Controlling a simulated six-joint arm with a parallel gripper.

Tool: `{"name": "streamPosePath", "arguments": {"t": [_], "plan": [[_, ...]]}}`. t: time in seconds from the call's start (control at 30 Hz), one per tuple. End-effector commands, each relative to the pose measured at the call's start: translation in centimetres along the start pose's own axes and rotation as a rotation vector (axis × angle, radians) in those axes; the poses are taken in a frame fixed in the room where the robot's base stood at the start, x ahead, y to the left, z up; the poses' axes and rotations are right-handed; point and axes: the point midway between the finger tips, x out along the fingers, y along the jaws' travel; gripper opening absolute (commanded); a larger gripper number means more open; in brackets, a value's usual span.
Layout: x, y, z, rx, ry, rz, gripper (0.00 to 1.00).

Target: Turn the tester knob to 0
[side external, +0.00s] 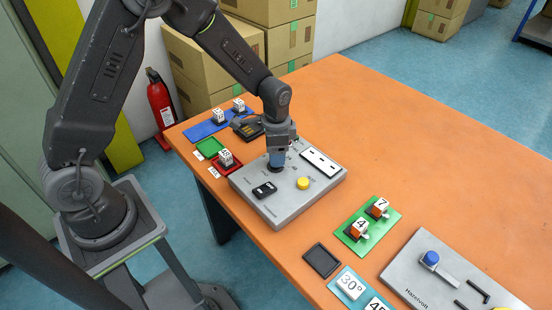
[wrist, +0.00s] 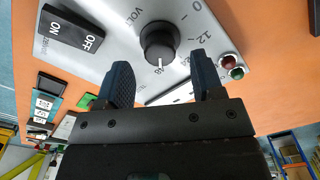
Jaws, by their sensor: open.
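The tester (side external: 285,205) is a grey panel box on the orange table. Its black round knob (wrist: 160,42) shows in the wrist view, with a white pointer line on the side toward my gripper. Printed marks around the knob include 0 and 12 at the upper right, and the pointer is not at the 0. My gripper (wrist: 161,62) is open, with its two blue fingers apart near the knob and nothing between their visible parts. In the side view my gripper (side external: 276,160) points down over the panel and mostly hides the knob.
The panel also carries a black ON/OFF switch (wrist: 70,30), a yellow button (side external: 303,183), a white slotted plate (side external: 320,163) and red and green lights (wrist: 232,67). A green mat with numbered blocks (side external: 368,222) and a second grey panel (side external: 420,262) stand right.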

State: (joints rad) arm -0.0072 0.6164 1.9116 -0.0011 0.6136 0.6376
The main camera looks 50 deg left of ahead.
Motion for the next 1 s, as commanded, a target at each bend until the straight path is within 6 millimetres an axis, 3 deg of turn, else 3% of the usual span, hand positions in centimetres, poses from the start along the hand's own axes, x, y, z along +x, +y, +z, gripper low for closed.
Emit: {"name": "streamPosePath", "arguments": {"t": [0.23,0.6,1.0], "plan": [[2.9,0.0,0.0,0.0,-0.001,0.001,0.61],[3.4,0.0,0.0,0.0,0.001,0.0,0.61],[3.3,0.0,0.0,0.0,0.0,0.0,0.23]]}}
